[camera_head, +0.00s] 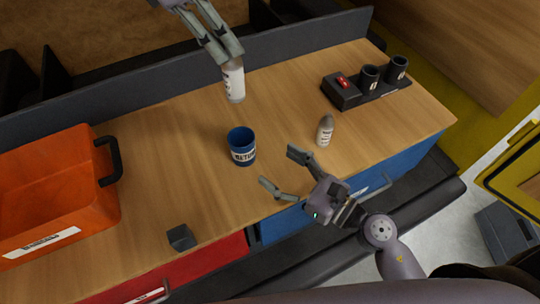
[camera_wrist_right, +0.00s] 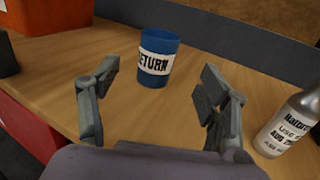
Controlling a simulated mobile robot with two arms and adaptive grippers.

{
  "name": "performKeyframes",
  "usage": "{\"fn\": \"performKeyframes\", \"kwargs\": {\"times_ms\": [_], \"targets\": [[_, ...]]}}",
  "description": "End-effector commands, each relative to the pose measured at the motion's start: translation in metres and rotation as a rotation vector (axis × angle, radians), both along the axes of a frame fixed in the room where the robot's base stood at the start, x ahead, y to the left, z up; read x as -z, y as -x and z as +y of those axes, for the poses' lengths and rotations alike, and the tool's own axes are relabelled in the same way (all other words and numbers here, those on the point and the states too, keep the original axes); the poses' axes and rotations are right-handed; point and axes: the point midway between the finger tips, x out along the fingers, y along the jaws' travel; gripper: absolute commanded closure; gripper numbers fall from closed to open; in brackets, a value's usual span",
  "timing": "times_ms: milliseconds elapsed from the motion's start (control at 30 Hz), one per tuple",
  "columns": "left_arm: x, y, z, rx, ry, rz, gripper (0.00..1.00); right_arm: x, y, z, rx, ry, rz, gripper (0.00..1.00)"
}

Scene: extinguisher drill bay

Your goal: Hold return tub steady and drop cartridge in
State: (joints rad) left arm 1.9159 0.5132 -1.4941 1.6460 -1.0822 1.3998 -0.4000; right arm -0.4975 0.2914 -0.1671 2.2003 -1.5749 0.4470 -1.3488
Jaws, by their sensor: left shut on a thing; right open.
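The blue return tub (camera_head: 241,147) stands upright on the wooden bench with a white "RETURN" label. It also shows in the right wrist view (camera_wrist_right: 158,62), beyond and between my right fingers. My right gripper (camera_head: 278,170) is open and empty, at the bench's front edge, apart from the tub. My left gripper (camera_head: 225,54) comes in from the top and is shut on a white cartridge (camera_head: 234,84). It holds the cartridge roughly upright, behind the tub in the head view and apart from it. The tub's inner bottom is not clearly visible.
A grey-white labelled bottle (camera_head: 325,131) stands right of the tub, close to my right gripper. A black holder (camera_head: 345,92) with a red switch and dark cups is at the back right. An orange crate (camera_head: 104,190) and a dark block (camera_head: 181,238) lie left.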

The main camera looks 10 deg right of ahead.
Motion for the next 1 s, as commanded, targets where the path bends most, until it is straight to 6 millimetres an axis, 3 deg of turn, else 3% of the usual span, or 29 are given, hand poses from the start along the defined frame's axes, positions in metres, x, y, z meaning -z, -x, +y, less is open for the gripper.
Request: {"fn": "performKeyframes", "kwargs": {"times_ms": [600, 1000], "targets": [[-0.001, 0.000, 0.000, 0.000, 0.001, -0.001, 1.00, -0.001, -0.075, 0.068, 0.002, -0.006, 0.001, 0.30], [0.000, 0.000, 0.000, 0.000, 0.001, -0.001, 1.00, 0.000, -0.085, 0.079, 0.001, -0.003, 0.003, 0.30]]}}
